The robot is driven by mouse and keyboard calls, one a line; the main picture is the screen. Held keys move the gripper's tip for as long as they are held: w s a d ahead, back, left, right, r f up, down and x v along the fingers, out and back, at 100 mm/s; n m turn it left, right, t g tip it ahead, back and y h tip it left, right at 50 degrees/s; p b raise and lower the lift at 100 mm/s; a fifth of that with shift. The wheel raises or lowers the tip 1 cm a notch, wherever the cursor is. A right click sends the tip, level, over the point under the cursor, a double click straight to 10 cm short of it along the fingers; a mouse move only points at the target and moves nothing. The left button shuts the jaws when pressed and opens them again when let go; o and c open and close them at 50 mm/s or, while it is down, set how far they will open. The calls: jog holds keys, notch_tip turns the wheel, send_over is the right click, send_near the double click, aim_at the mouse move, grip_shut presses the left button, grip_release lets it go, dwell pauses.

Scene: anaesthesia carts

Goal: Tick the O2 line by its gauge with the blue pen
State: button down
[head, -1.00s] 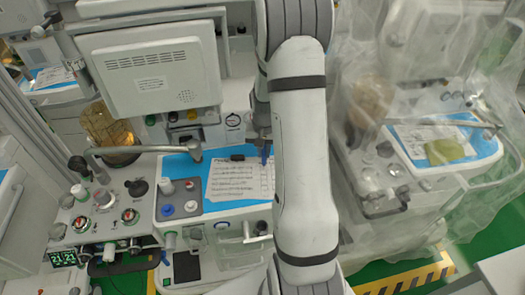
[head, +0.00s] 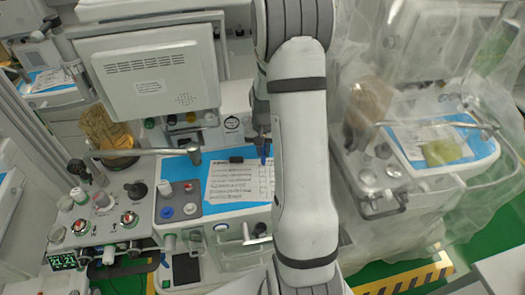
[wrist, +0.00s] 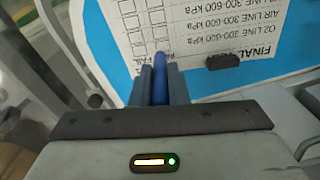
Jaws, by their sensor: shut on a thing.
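My gripper (wrist: 157,88) is shut on the blue pen (wrist: 161,66). The pen points at the printed checklist (wrist: 205,30), near the column of empty boxes, by the PASS/FAIL heading. I cannot tell whether its tip touches the paper. The O2 line row (wrist: 240,58) shows in the wrist view, its print turned over. In the head view the checklist (head: 232,183) lies on the blue mat of the cart, and the pen (head: 265,156) is over its upper right part. My arm hides the sheet's right side.
A small black block (head: 236,159) lies on the sheet's top edge. A grey bar (head: 150,152) reaches across the cart from the left. A monitor (head: 155,80) stands behind. A plastic-draped cart (head: 420,180) stands to the right.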

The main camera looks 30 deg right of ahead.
jog(key=shift+r+p, duration=1.4)
jog(key=shift+r, duration=1.35)
jog(key=shift+f, duration=0.2)
jog(key=shift+w+a+f+b, duration=0.1)
jog(key=shift+a+f+b, duration=0.1)
jog(key=shift+f+b, duration=1.1)
jog(key=shift+w+a+f+b, duration=0.1)
jog(key=shift+a+f+b, duration=0.1)
jog(key=shift+f+b, duration=1.1)
jog(key=shift+f+b, duration=0.3)
jog(key=shift+f, duration=0.45)
jog(key=shift+s+d+b, duration=0.25)
jog(key=shift+d+b, duration=0.15)
jog(key=shift+r+p, duration=2.1)
jog(key=shift+r, duration=1.45)
